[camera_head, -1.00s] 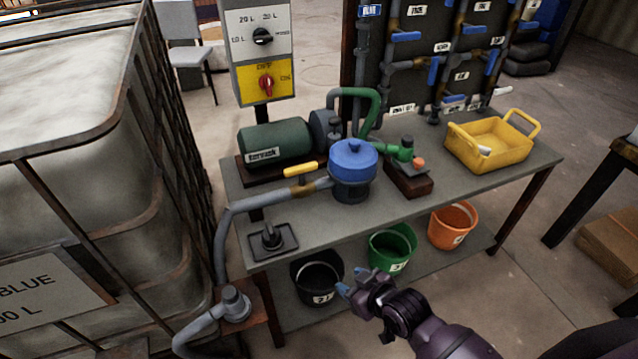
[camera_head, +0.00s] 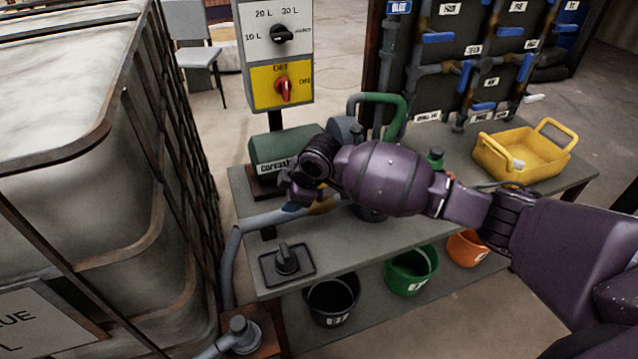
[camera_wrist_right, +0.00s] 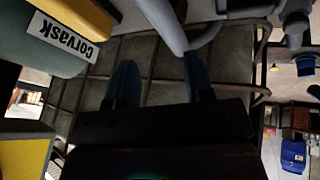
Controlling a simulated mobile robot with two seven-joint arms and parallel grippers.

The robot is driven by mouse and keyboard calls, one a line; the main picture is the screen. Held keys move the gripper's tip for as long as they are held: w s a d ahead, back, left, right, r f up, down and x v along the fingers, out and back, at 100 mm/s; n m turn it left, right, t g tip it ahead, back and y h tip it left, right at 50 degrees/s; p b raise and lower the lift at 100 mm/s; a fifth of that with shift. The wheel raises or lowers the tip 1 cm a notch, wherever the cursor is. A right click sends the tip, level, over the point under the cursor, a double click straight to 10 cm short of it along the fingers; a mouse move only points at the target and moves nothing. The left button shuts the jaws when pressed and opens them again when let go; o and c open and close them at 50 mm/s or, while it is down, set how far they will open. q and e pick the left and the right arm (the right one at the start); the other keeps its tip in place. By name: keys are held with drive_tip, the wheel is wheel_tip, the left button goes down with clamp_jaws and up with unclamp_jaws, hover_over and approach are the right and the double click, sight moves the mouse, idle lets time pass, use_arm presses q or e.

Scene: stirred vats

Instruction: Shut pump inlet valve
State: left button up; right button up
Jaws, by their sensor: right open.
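The pump inlet valve (camera_head: 323,204) sits on the grey pipe (camera_head: 268,219) at the bench's left end. Only part of its brass body shows in the head view. Its yellow lever is hidden behind my right gripper and wrist. My right gripper (camera_head: 290,205) is over the pipe just left of the valve body, pointing left. In the right wrist view the two blue fingers (camera_wrist_right: 160,80) are apart with nothing seen between them. The grey pipe (camera_wrist_right: 165,22) runs above and between them there. I cannot tell whether a finger touches the lever. My left gripper is out of view.
The green pump (camera_head: 281,148) and the switch box (camera_head: 278,85) stand behind my gripper. A black knob on a plate (camera_head: 287,260) is in front. The caged tank (camera_head: 120,130) stands close left. A yellow tray (camera_head: 528,157) is at the bench's right.

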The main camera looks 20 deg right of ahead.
drive_tip(key=w+d+r+n+g+h, duration=0.1)
drive_tip(key=w+d+r, duration=0.1)
drive_tip(key=w+d+r+h+b, duration=0.1)
drive_tip(key=d+r, duration=0.1)
drive_tip(key=shift+w+r+n+g, duration=0.2)
drive_tip(key=shift+w+n+g, duration=0.2)
drive_tip(key=shift+n+g+h, duration=0.4)
drive_tip(key=shift+g+h, duration=0.4)
drive_tip(key=shift+g, duration=0.1)
drive_tip(key=d+r, duration=0.3)
drive_tip(key=shift+w+d+r, duration=0.2)
drive_tip(key=shift+w+d, duration=0.15)
drive_tip(key=shift+d, duration=0.05)
drive_tip(key=f, duration=0.2)
drive_tip(key=f+b, duration=0.1)
drive_tip(key=f, duration=0.2)
drive_tip(key=f+b, duration=0.1)
drive_tip(key=f, duration=0.2)
drive_tip(key=shift+d+f, duration=0.15)
drive_tip(key=shift+d, duration=0.25)
drive_tip(key=shift+f, duration=0.9)
drive_tip(key=shift+c, duration=0.2)
